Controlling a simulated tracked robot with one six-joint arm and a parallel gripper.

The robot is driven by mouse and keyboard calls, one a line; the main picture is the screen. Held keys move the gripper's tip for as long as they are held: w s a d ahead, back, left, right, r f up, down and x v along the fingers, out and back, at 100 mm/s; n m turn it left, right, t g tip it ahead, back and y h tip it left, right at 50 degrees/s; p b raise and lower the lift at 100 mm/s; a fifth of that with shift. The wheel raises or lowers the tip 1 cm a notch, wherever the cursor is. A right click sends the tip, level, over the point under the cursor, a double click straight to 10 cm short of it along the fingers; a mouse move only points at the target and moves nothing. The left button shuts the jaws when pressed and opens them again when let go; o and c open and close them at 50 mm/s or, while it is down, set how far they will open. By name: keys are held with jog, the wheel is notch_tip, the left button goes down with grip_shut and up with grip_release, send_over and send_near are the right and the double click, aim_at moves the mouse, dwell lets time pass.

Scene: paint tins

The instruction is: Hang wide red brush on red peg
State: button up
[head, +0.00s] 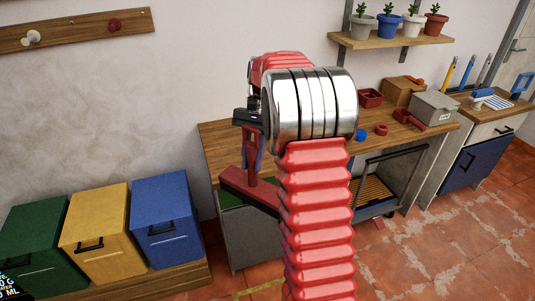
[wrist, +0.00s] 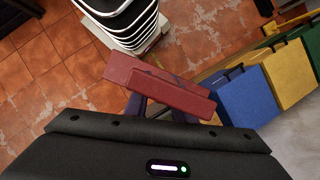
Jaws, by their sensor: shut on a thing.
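The wide red brush (head: 246,188) is in my gripper (head: 253,155), below my wrist and in front of the workbench in the head view. Its broad dark red head hangs at the bottom, tilted down to the right. The brush also shows in the wrist view (wrist: 158,86), with my gripper (wrist: 165,106) shut on it; the fingers are partly hidden behind it. The red peg (head: 114,25) is on a wooden wall board (head: 72,31) at the upper left of the head view, bare, up and left of my gripper and well apart from the brush.
A white peg (head: 31,37) shares the board. Green (head: 40,240), yellow (head: 95,225) and blue (head: 166,212) bins stand below it. The workbench (head: 222,140) holds small red items and boxes. A plant shelf (head: 395,40) is upper right. The wall between board and bins is clear.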

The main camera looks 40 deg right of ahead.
jog(key=w+a+f+n+h, duration=0.1)
jog(key=a+f+n, duration=0.2)
jog(key=a, duration=0.3)
jog(key=w+a+f+n+g+h, duration=0.1)
jog(key=w+a+f+n, duration=0.1)
jog(key=a+f+n, duration=0.2)
jog(key=w+a+f+n+h, duration=0.1)
jog(key=w+a+f+n, duration=0.1)
jog(key=a, duration=0.7)
jog(key=shift+w+a+f+n+g+h, duration=0.35)
jog(key=shift+f+n, duration=0.3)
jog(key=shift+n, duration=0.35)
jog(key=shift+s+d, duration=0.1)
jog(key=shift+d, duration=0.1)
